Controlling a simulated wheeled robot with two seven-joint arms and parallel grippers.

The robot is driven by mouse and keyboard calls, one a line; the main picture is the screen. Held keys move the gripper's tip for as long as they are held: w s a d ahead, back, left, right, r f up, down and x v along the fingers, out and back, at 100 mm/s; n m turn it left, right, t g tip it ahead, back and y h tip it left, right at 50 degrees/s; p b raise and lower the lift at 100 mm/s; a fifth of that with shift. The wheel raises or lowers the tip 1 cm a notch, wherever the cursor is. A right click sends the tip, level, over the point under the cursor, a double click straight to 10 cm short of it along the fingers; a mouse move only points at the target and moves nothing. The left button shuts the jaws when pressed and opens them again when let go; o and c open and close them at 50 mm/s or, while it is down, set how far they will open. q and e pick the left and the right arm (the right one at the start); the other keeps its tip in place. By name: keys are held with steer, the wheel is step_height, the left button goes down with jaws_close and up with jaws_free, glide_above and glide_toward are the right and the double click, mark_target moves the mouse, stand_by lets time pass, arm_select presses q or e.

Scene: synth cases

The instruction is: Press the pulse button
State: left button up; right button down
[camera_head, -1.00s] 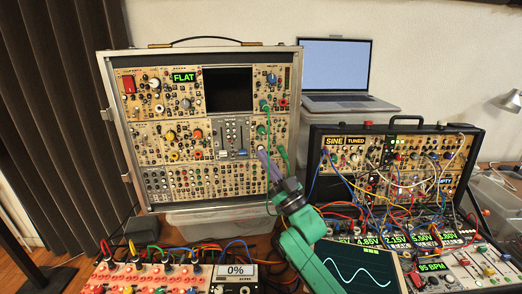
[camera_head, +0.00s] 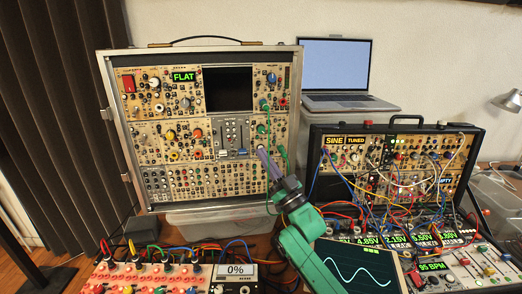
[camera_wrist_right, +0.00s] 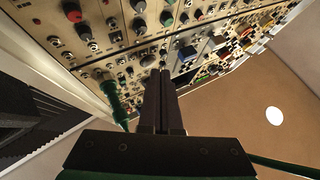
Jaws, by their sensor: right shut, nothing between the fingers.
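My right gripper (camera_head: 262,151) is shut and empty, its dark fingers pointing up at the lower right of the tall synth case (camera_head: 105,92). In the right wrist view its closed fingertips (camera_wrist_right: 161,73) are close to the panel's small jacks and knobs. I cannot tell whether they touch it. A green plug (camera_wrist_right: 113,100) stands left of the fingers there. I cannot read a pulse label, so I cannot tell which control is the pulse button. The fingers hide part of the panel. My left gripper is not in view.
A black case (camera_head: 318,133) full of patch cables stands at the right, behind a tablet with a sine wave (camera_head: 358,268). A laptop (camera_head: 335,65) sits behind. A red-button panel (camera_head: 140,278) and a 0% display (camera_head: 236,270) are in front. Green cables hang near the gripper.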

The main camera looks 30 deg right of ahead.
steer(key=shift+w+d, duration=0.1)
steer(key=shift+w, duration=0.15)
stand_by(0.4)
steer(key=shift+s, duration=0.5)
steer(key=shift+p, duration=0.35)
steer(key=s+p, duration=0.1)
steer(key=s, duration=0.1)
steer(key=s+a+p, duration=0.2)
steer(key=s, duration=0.1)
steer(key=shift+s, duration=0.3)
